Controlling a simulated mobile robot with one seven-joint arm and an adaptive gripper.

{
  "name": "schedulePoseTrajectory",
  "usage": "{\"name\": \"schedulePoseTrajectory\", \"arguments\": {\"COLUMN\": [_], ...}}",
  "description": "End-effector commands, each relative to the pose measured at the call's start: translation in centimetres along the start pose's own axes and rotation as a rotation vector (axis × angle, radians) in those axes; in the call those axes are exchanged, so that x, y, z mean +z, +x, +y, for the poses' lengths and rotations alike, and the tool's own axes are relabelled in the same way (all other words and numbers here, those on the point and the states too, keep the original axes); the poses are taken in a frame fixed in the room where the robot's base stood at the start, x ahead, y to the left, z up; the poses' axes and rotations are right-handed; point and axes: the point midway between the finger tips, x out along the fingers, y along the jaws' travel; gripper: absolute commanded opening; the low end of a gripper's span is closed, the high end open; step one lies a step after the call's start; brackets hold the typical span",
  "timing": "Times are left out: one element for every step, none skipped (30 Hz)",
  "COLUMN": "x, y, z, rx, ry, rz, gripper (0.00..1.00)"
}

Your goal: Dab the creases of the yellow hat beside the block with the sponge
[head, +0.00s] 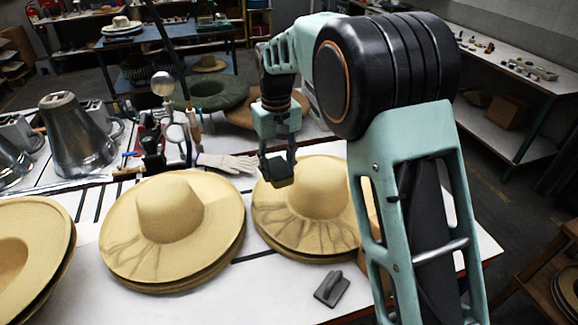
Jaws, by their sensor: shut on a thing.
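My gripper (278,158) points down above the left edge of the right-hand yellow hat (322,192). It is shut on a small dark olive piece, which looks like the sponge (280,173). I cannot tell whether the sponge touches the hat. That hat tops a stack, and dark creases fan across its front brim. Another yellow hat (170,208) tops a stack to its left, with creases on its front brim. A small dark grey block with a raised grip (332,289) lies on the table in front of the right-hand stack.
A third yellow hat stack (28,250) stands at the left edge. A metal hat form (78,135) and a stand of tools (165,130) are behind. A pale glove (228,162) lies behind the hats. White table (250,300) is bare at the front.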

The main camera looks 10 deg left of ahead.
Motion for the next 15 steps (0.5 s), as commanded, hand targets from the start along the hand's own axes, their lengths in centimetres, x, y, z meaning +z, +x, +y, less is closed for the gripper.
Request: {"name": "schedulePoseTrajectory", "arguments": {"x": [0.0,0.0,0.0,0.0,0.0,0.0,0.0,0.0,0.0,0.0,0.0,0.0,0.0,0.0,0.0], "y": [0.0,-0.1,-0.1,-0.1,-0.1,-0.1,-0.1,-0.1,-0.1,-0.1,-0.1,0.0,0.3,0.7,1.5], "z": [-0.3,-0.3,-0.4,-0.4,-0.4,-0.5,-0.4,-0.4,-0.4,-0.4,-0.4,-0.4,-0.4,-0.4,-0.4], "rx": [0.000,0.000,0.000,0.000,0.000,0.000,0.000,0.000,0.000,0.000,0.000,0.000,0.000,0.000,0.000], "ry": [0.004,0.006,0.007,0.008,0.009,0.009,0.009,0.009,0.009,0.009,0.009,0.009,0.009,0.009,0.009], "rz": [0.000,0.000,0.000,0.000,0.000,0.000,0.000,0.000,0.000,0.000,0.000,0.000,-0.001,-0.002,-0.003], "gripper": [0.19,0.19,0.19,0.19,0.19,0.19,0.19,0.19,0.19,0.19,0.19,0.19,0.19,0.19,0.19]}}
